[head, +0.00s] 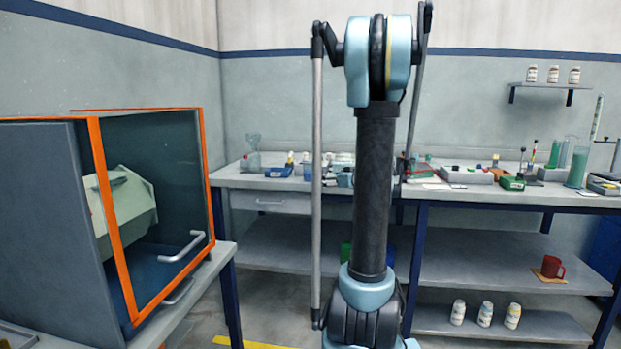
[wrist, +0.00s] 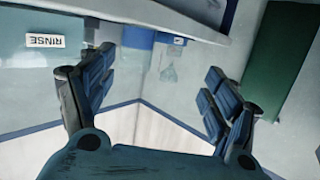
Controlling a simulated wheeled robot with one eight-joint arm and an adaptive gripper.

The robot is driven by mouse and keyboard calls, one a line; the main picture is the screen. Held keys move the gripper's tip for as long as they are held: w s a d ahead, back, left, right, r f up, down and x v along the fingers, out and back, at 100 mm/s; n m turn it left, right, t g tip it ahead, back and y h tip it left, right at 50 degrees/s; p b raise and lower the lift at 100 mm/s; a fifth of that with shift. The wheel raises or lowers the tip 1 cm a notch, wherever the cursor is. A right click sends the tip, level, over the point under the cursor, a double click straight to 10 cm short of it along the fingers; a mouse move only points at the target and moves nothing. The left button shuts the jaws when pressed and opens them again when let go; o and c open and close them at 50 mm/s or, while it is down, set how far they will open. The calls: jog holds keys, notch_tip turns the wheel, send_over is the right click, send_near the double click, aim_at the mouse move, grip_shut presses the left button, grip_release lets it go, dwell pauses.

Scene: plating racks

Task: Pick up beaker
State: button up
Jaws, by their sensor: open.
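A clear glass vessel (head: 253,151), perhaps the beaker, stands at the left end of the back bench in the head view. It looks like more than one glass shape together, and its exact form is too small to tell. In the upside-down wrist view a faint clear glass shape (wrist: 168,74) shows between the fingers, well beyond them. My gripper (wrist: 157,82) is open, with its two fingers spread wide and nothing between the tips. In the head view my upright arm covers the middle of the bench and the gripper is mostly hidden behind it.
The back bench (head: 500,193) holds blue and green trays, small bottles and glassware with green liquid (head: 577,166) at right. An orange-framed cabinet (head: 205,180) stands at left. A RINSE sign (wrist: 45,41) shows in the wrist view.

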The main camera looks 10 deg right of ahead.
aim_at(314, 174)
jog(key=shift+t, duration=0.5)
jog(key=w+a, duration=0.1)
jog(key=w, duration=0.3)
jog(key=w+a+f, duration=0.1)
jog(key=w, duration=0.3)
jog(key=w+a, duration=0.1)
jog(key=w, duration=0.3)
jog(key=shift+w+f, duration=0.15)
jog(key=shift+w, duration=0.15)
jog(key=shift+d+x, duration=0.2)
jog(key=shift+x, duration=2.5)
jog(key=shift+f, duration=0.1)
jog(key=c, duration=1.3)
